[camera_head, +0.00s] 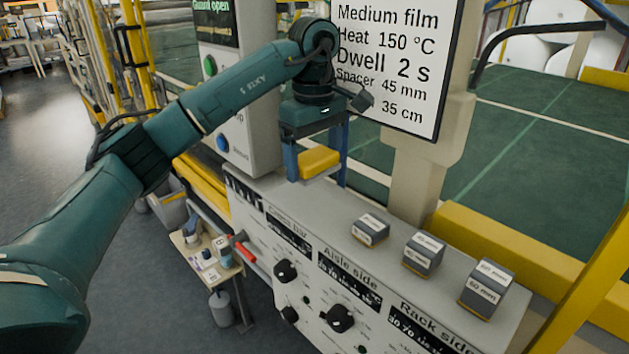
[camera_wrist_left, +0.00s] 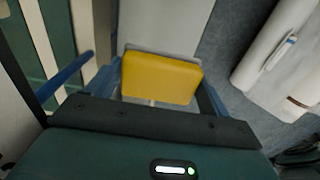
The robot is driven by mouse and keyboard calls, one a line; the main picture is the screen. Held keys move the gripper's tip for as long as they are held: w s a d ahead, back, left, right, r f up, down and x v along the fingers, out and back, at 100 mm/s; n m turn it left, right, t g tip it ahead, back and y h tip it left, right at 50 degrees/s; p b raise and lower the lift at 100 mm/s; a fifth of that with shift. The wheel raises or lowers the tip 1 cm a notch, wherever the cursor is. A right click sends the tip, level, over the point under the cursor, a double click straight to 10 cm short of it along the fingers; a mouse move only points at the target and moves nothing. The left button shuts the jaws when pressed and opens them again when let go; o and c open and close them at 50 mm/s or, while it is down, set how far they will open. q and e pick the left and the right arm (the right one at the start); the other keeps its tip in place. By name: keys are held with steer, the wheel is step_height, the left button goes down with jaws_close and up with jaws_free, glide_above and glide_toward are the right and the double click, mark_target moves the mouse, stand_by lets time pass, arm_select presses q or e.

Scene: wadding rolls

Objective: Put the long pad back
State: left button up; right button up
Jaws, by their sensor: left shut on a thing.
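A yellow pad (camera_head: 319,161) is between the blue fingers of my left gripper (camera_head: 317,168). It also shows in the left wrist view (camera_wrist_left: 160,78), with a finger at each end. My left gripper is shut on it, above the far left end of the pale console (camera_head: 355,205). I cannot tell whether the pad touches the surface below it. Three grey blocks with white labels stand in a row on the console top: the left block (camera_head: 370,230), the middle block (camera_head: 423,254) and the right block (camera_head: 486,288), which reads 60 mm. My right gripper is not in view.
A sign (camera_head: 395,70) on a post stands behind the console. A control cabinet (camera_head: 232,95) stands at the left of my left gripper. A yellow beam (camera_head: 525,255) runs behind the blocks. A small side table (camera_head: 205,258) holds small items. Knobs (camera_head: 340,318) line the console front.

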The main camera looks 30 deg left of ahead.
mark_target(314, 200)
arm_select(q)
step_height(314, 200, down, 2)
steer(key=shift+a+f, duration=0.1)
steer(key=shift+a, duration=0.05)
step_height(314, 200, down, 3)
steer(key=shift+s+p, duration=0.1)
steer(key=shift+p, duration=0.3)
steer(key=shift+w+f, duration=0.2)
steer(key=shift+f, duration=0.3)
steer(key=o, duration=0.9)
step_height(314, 200, up, 12)
steer(key=shift+r+p, duration=0.1)
steer(key=shift+p, duration=0.5)
